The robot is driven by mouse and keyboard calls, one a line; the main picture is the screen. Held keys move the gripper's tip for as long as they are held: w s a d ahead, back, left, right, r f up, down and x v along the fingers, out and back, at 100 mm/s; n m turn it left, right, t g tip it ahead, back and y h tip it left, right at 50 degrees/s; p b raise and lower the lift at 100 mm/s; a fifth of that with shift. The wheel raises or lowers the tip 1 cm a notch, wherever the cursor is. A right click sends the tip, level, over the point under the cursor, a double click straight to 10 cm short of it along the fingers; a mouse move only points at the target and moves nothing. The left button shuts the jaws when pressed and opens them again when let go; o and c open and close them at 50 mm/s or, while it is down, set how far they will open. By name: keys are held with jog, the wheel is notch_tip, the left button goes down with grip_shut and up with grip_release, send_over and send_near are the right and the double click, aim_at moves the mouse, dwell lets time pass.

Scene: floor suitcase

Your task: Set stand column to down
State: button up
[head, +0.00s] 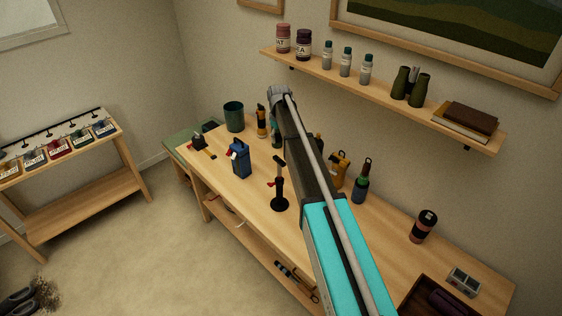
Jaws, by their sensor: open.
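A small black stand (280,190) is on the wooden workbench (250,205), just left of my arm. It has a round base, an upright column with a short dark head at the top, and a small red part on its left side at mid-height. The column looks raised, with a thinner upper section showing. My turquoise and dark arm reaches from the bottom right up across the bench, past the stand's right side. I cannot make out my gripper's fingers in this view.
A blue can (240,158), a green cup (233,116) and an orange-black bottle (262,121) stand left of the stand. A yellow container (342,168), a dark bottle (361,181) and a tumbler (423,226) stand right. A wall shelf (380,92) hangs above.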

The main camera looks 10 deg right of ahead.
aim_at(279, 159)
jog(key=shift+f+b, duration=5.5)
jog(key=shift+f, duration=0.25)
grip_shut()
